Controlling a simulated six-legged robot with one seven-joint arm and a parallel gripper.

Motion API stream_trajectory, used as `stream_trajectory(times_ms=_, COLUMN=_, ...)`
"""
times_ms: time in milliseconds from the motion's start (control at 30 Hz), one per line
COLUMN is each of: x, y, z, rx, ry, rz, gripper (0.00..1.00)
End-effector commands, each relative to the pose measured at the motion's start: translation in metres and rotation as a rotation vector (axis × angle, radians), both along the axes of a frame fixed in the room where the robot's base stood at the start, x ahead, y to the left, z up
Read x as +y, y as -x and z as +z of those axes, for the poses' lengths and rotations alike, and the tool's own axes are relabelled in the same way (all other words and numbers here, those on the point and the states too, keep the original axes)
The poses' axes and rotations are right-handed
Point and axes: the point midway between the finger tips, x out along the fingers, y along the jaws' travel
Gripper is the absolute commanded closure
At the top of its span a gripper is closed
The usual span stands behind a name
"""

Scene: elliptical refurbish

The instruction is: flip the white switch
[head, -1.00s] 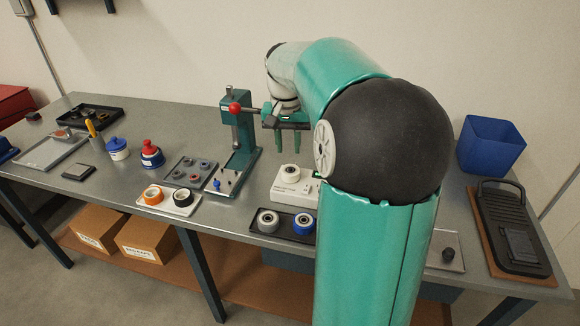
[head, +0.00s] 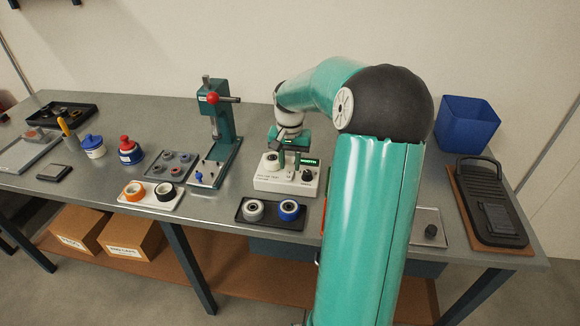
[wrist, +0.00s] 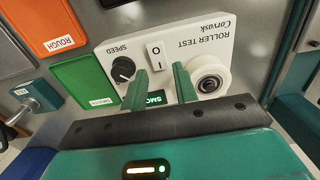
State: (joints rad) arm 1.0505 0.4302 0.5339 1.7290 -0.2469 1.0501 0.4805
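The white roller test box (head: 272,184) sits on the bench, with its top face seen in the wrist view (wrist: 196,45). The white switch (wrist: 156,53), marked O and I, lies between a black speed knob (wrist: 123,69) and a white roller (wrist: 208,83). My gripper (wrist: 160,69) is open and empty, its two green fingers apart just in front of the switch. Contact cannot be told. In the head view my gripper (head: 288,158) is over the box, and the switch is too small to make out clearly.
A green press (head: 222,125) stands left of the box. A dark tray (head: 271,225) with two rollers lies in front. A blue bin (head: 466,122) and a black grill-like pad (head: 492,205) are at the right. A green card (wrist: 82,80) shows beside the box.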

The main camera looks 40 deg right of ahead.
Motion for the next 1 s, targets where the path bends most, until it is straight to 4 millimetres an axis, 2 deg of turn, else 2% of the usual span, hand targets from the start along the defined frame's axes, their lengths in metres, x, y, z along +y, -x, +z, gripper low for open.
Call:
stream_trajectory(times_ms=100, x=0.0, y=0.0, z=-0.014, rx=0.001, ry=-0.002, rz=-0.001, gripper=0.71)
stream_trajectory(times_ms=200, x=0.0, y=0.001, z=-0.02, rx=0.001, ry=-0.001, rz=-0.001, gripper=0.71)
stream_trajectory(times_ms=467, x=0.0, y=0.0, z=-0.021, rx=-0.001, ry=0.001, rz=-0.001, gripper=0.71)
stream_trajectory(times_ms=600, x=0.0, y=0.0, z=-0.021, rx=-0.001, ry=0.001, rz=-0.001, gripper=0.96)
stream_trajectory(times_ms=633, x=0.0, y=0.0, z=-0.021, rx=-0.001, ry=0.001, rz=-0.001, gripper=1.0)
stream_trajectory(times_ms=1000, x=0.004, y=0.002, z=-0.018, rx=-0.066, ry=0.09, rz=0.003, gripper=1.0)
